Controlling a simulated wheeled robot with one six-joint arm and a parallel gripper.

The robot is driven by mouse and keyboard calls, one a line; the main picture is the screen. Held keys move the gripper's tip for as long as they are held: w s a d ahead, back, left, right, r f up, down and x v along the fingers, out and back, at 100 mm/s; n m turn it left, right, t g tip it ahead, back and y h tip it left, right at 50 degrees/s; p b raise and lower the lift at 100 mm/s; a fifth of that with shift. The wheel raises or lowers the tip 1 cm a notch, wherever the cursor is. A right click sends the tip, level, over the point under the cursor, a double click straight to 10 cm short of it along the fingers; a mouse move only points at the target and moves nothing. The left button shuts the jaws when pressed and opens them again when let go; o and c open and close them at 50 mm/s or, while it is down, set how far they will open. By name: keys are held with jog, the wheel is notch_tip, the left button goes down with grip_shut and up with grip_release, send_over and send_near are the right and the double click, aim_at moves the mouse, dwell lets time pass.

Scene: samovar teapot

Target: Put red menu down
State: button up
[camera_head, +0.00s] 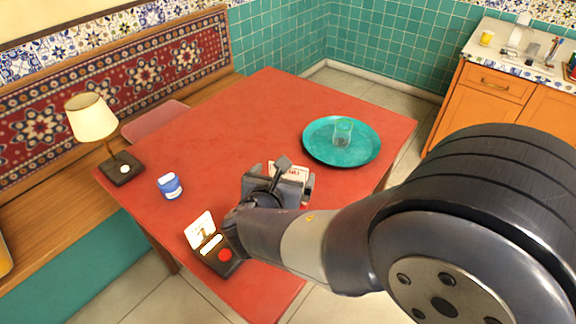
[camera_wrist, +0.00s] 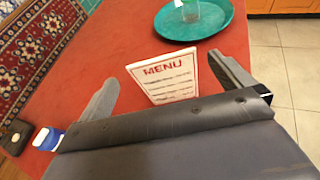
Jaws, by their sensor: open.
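The menu (camera_wrist: 168,78) is a white card with red lettering and a red edge. In the wrist view it is tilted on the red table (camera_wrist: 120,40), between my open gripper fingers (camera_wrist: 166,88), with clear gaps to both. Its lower part is hidden behind my gripper body. In the head view only the menu's top (camera_head: 290,170) shows behind my gripper (camera_head: 280,172). I cannot tell whether the menu's base rests fully on the table.
A teal tray (camera_head: 316,152) with a clear glass (camera_head: 343,132) stands right of the menu. A blue and white container (camera_head: 170,186), a lamp (camera_head: 93,120) and an open dark box (camera_head: 222,262) are to the left. The table's far middle is clear.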

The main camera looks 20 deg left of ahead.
jog(key=v, duration=0.5)
jog(key=shift+s, duration=0.15)
